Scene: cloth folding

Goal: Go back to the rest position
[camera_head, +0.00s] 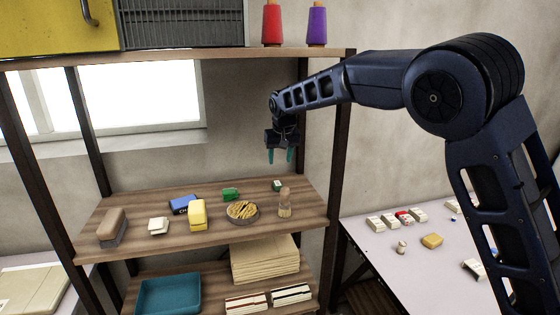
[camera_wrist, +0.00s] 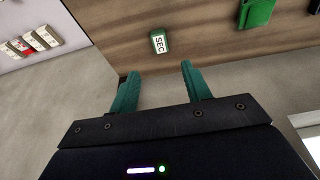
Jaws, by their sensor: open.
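My gripper (camera_head: 281,156) has two teal fingers and hangs pointing down above the back right part of the wooden shelf (camera_head: 155,195). It is open, with nothing between the fingers. In the wrist view my gripper (camera_wrist: 160,88) shows its fingers spread apart. A small green and white block (camera_head: 277,185) sits on the shelf below the gripper, apart from it. No cloth can be made out for certain.
The shelf also holds a brush (camera_head: 113,227), a yellow item (camera_head: 198,215), a blue box (camera_head: 183,204), a green item (camera_head: 231,194), a round dish (camera_head: 242,211) and a wooden-handled item (camera_head: 285,202). Dark posts flank the shelf. A white table (camera_head: 385,255) stands right, with small items.

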